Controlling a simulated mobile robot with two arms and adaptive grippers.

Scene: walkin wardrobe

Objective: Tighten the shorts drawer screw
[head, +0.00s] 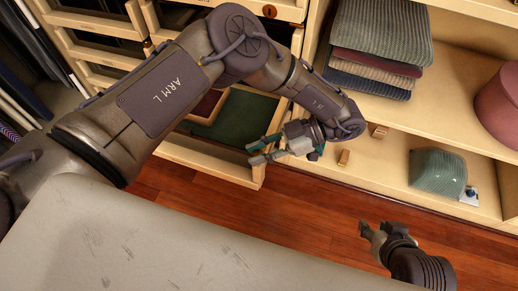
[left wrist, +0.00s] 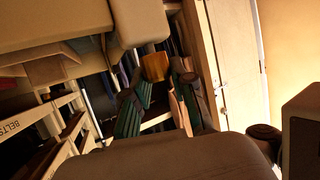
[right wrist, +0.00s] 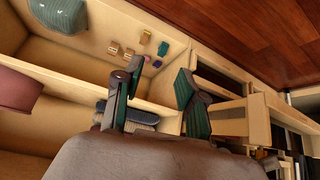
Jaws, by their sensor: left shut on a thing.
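My left gripper (head: 256,154) is at the upper right end of an open drawer (head: 208,162) that has green cloth inside. No "shorts" label is readable. My right gripper (head: 370,231) is open and empty above the floor, apart from the drawers; its spread fingers show in the right wrist view (right wrist: 160,75).
A shelf at the right holds folded knitwear (head: 380,45), a green cap-like item (head: 437,171), a pink round box (head: 497,105) and small blocks (head: 344,157). Several blocks show in the right wrist view (right wrist: 116,48). The wooden floor (head: 290,215) is clear.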

